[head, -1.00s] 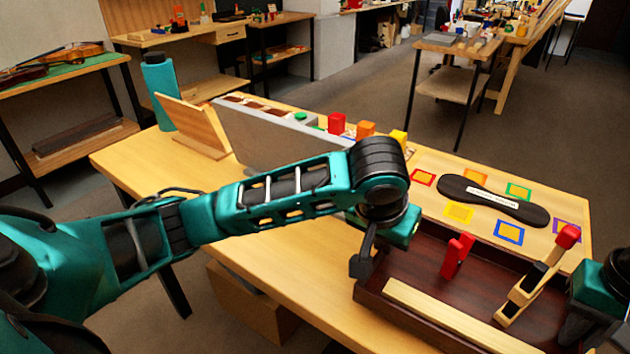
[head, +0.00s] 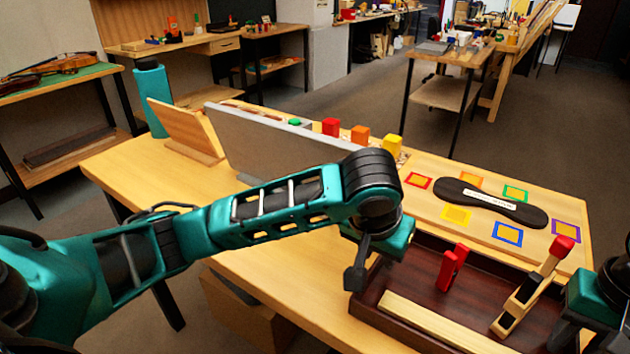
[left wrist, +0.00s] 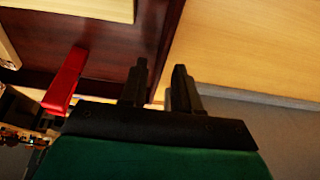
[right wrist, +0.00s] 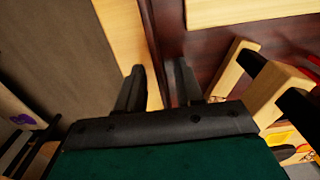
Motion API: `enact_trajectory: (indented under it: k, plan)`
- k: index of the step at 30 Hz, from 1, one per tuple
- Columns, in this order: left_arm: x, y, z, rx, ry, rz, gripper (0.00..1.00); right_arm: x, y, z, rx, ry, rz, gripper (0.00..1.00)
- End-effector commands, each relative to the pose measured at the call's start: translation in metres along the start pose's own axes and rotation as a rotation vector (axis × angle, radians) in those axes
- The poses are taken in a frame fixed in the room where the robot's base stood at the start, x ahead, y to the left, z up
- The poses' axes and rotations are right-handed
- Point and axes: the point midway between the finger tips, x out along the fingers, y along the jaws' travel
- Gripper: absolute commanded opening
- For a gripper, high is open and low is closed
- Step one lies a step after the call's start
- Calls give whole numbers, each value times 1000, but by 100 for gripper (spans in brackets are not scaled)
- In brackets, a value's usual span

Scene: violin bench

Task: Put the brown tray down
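The brown tray (head: 476,281) is over the near right part of the wooden bench, roughly level. I cannot tell whether its underside touches the bench top. In the head view this gripper (head: 357,272) partly hides that wall. In the tray are a red clamp (head: 451,268), a wooden clamp with a red handle (head: 526,290) and a pale wood strip (head: 440,322).
Behind the tray lie a black rest (head: 490,201) and several coloured square outlines, such as a blue one (head: 508,235). Coloured blocks (head: 360,135), a grey panel (head: 275,145) and a teal bottle (head: 152,98) stand farther back. Bare bench (head: 290,262) lies left of the tray.

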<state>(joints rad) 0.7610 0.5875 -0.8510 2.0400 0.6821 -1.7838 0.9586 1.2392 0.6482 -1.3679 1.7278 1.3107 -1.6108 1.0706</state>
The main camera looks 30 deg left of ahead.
Motion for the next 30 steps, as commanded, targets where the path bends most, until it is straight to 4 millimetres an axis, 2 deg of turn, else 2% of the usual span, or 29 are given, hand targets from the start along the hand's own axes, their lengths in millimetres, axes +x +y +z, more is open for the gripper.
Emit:
enact_trajectory:
  k: [5,12,14,19,25,30]
  plan:
    - [-27,1,-1,1,5,3,32,0,0,0,-1,0,-1,36]
    - [-83,0,-2,2,10,0,32,0,-1,0,-1,0,-1,36]
    - [-93,-1,-2,2,9,-3,32,0,-1,0,-1,0,-1,36]
    - [-108,0,-2,2,7,-2,32,0,-1,0,-1,0,-1,36]
    - [-116,0,0,0,2,-2,32,-2,-1,0,-1,1,-1,36]
    - [-117,0,0,0,1,-2,32,-20,-1,-1,-1,3,-3,36]
